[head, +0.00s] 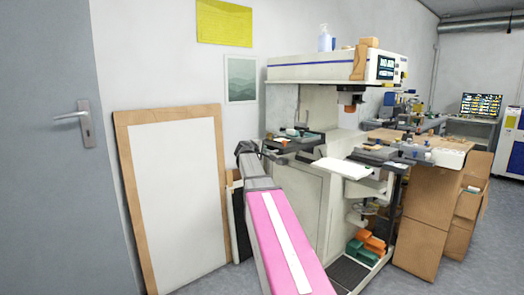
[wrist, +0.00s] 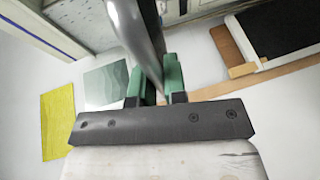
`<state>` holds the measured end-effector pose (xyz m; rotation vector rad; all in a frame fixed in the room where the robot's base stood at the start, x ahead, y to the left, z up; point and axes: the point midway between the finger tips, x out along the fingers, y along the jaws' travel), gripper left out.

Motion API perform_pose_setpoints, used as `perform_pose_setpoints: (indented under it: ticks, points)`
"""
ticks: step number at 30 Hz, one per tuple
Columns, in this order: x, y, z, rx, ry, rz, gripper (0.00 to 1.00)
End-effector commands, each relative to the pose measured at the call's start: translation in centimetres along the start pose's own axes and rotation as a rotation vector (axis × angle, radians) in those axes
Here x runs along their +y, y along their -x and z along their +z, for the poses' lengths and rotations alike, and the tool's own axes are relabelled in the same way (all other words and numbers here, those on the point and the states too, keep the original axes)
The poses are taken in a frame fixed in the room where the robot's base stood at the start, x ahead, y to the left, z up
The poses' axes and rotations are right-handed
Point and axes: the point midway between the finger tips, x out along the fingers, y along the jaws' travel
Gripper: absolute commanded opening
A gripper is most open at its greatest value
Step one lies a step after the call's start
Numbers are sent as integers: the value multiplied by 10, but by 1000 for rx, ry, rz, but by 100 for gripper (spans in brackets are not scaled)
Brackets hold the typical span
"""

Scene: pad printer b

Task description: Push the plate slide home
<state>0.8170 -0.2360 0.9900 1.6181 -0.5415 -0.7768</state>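The pad printer (head: 320,195) stands at the centre of the head view. A dark slide with small parts on it (head: 298,141) sticks out at the machine's left side; I take this to be the plate slide. My gripper (head: 245,150) is at its left end, small and partly hidden by my pink arm. In the wrist view my gripper (wrist: 157,88) shows two green fingers standing apart. A grey metal bar (wrist: 140,40) runs down between them. I cannot tell whether the fingers grip the bar or whether it belongs to the slide.
A wood-framed white board (head: 178,200) leans on the wall left of my arm. A second platform (head: 375,153) and a white tray (head: 342,167) stick out at the printer's front. Cardboard boxes (head: 425,205) stand to the right. A grey door (head: 50,200) is far left.

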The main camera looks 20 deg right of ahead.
Motion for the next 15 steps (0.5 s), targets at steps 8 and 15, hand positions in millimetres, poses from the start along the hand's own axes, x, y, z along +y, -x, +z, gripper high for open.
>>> perform_pose_setpoints:
  ticks: [8, 15]
  points:
    - [2, -10, 4, -2, -1, -1, 0]
    - [11, -51, 20, -5, -1, -1, 0]
